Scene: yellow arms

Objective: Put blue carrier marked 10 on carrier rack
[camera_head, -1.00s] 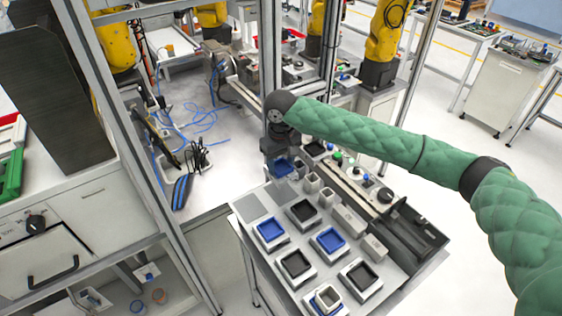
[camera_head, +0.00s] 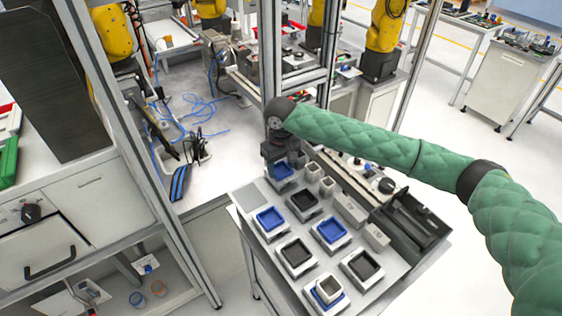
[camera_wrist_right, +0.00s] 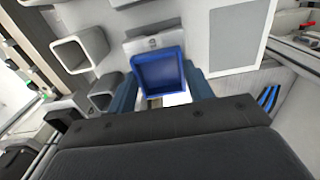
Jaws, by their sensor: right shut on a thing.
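My right gripper (camera_head: 281,160) is at the far left part of the bench. It is shut on a blue square carrier (camera_head: 283,171). In the right wrist view, the blue carrier (camera_wrist_right: 160,74) sits between the two fingers, with its open face toward the camera. A pale holder (camera_wrist_right: 152,40) shows right behind it; I cannot tell whether they touch. No number is readable. The carrier rack appears to be the grey bench top (camera_head: 250,196) with white holders in rows. Other blue carriers (camera_head: 270,219) (camera_head: 331,230) sit in holders there. My left gripper is not in view.
Black carriers (camera_head: 304,201) (camera_head: 295,252) (camera_head: 362,266) fill other holders. Small pale square cups (camera_head: 313,171) stand close right of the gripper. A dark tray (camera_head: 415,220) is at the bench's right. A metal frame post (camera_head: 170,215) rises left of the bench.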

